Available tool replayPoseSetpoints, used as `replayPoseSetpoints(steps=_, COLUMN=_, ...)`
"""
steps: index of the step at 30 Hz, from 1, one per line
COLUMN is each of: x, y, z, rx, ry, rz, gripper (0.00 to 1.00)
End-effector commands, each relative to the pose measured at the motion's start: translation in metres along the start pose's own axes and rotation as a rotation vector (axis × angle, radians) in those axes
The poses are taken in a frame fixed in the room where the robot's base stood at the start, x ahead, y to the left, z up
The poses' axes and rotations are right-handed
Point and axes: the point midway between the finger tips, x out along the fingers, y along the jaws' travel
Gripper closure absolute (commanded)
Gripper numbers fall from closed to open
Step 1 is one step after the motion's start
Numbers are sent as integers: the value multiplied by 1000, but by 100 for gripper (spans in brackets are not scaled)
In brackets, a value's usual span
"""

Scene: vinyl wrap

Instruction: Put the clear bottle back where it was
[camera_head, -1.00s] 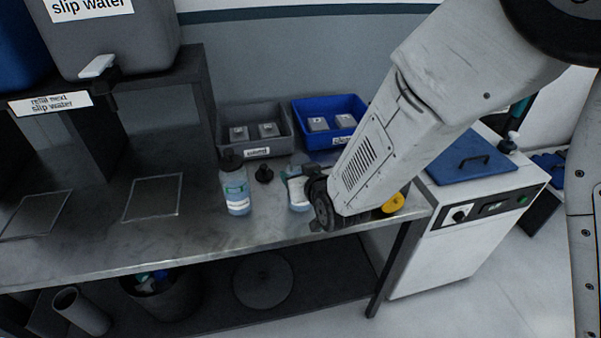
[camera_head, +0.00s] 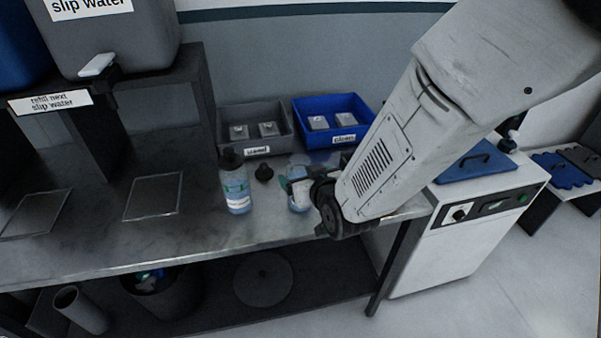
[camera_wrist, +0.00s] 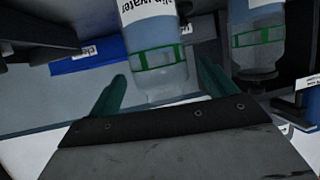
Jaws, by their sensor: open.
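A clear bottle (camera_head: 299,203) with bluish liquid stands upright on the metal bench, partly hidden by my gripper. In the wrist view the bottle (camera_wrist: 158,50), with a "water" label and green band, shows between the green fingertips. My gripper (camera_head: 290,185) is open at the bottle; its fingers (camera_wrist: 163,78) stand apart, and I cannot tell whether either touches it. A second similar bottle (camera_head: 236,190) with a dark cap stands to the left; it also shows at the right of the wrist view (camera_wrist: 258,42).
A grey bin (camera_head: 257,151) and a blue bin (camera_head: 343,141) holding grey blocks stand behind the bottles. A grey tank (camera_head: 110,40) stands on a raised shelf at left. Bare bench lies in front of the bottles. A white machine (camera_head: 470,235) stands right.

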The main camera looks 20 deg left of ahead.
Motion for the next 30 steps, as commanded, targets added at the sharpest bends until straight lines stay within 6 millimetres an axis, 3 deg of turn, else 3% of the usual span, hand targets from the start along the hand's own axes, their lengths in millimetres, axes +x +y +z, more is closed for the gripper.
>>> replayPoseSetpoints(steps=6, x=-50, y=0, z=-1, rx=0, ry=3, rz=-1, gripper=16)
replayPoseSetpoints(steps=12, x=-81, y=0, z=-1, rx=0, ry=1, rz=0, gripper=16)
replayPoseSetpoints(steps=25, x=-92, y=3, z=-1, rx=3, ry=-4, rz=4, gripper=16)
replayPoseSetpoints(steps=28, x=-98, y=19, z=-7, rx=21, ry=-40, rz=25, gripper=16)
replayPoseSetpoints(steps=30, x=-108, y=42, z=-14, rx=46, ry=-95, rz=53, gripper=16)
